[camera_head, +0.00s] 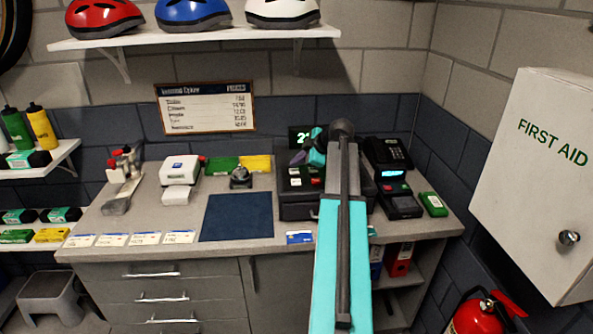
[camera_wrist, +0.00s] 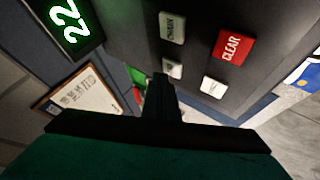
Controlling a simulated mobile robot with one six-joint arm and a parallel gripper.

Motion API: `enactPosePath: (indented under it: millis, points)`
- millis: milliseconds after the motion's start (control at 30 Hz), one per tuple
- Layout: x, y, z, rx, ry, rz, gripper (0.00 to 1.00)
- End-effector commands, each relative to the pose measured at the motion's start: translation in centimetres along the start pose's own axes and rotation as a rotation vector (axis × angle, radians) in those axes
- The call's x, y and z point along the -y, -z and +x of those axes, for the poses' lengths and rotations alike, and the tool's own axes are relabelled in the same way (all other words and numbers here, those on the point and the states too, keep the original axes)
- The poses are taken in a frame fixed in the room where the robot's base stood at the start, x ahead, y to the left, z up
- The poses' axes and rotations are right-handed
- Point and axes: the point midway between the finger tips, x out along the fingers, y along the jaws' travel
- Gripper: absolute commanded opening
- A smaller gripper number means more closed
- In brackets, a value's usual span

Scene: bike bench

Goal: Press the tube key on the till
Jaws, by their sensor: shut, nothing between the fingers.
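The till (camera_head: 296,212) is a dark box on the counter, partly hidden behind my arm in the head view. Its lit display (camera_wrist: 70,22) shows green digits. In the wrist view its sloped face carries a red CLEAR key (camera_wrist: 233,47), a pale key (camera_wrist: 172,27) with dark lettering, a white key (camera_wrist: 213,87) and a small pale key (camera_wrist: 172,68) beside the fingertips. I cannot read which key is the tube key. My gripper (camera_wrist: 166,82) is shut and empty, its tips over the key area; contact cannot be told. It also shows in the head view (camera_head: 310,152), above the till.
A card terminal (camera_head: 401,202) and a phone (camera_head: 388,153) stand right of the till. A blue mat (camera_head: 237,217), a bell (camera_head: 240,178) and a white label printer (camera_head: 180,170) lie left. A price board (camera_head: 206,108) hangs behind; a first aid cabinet (camera_head: 535,180) juts out right.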

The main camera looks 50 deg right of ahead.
Motion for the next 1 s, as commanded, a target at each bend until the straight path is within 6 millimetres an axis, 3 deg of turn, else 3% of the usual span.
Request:
enactPosePath:
  millis: [467, 1000]
  points:
    - [-0.3, 0.2, -0.4, 0.0, 0.0, 0.0, 0.0]
    - [-2.1, 1.9, -2.8, 0.0, -0.001, 0.0, 0.0]
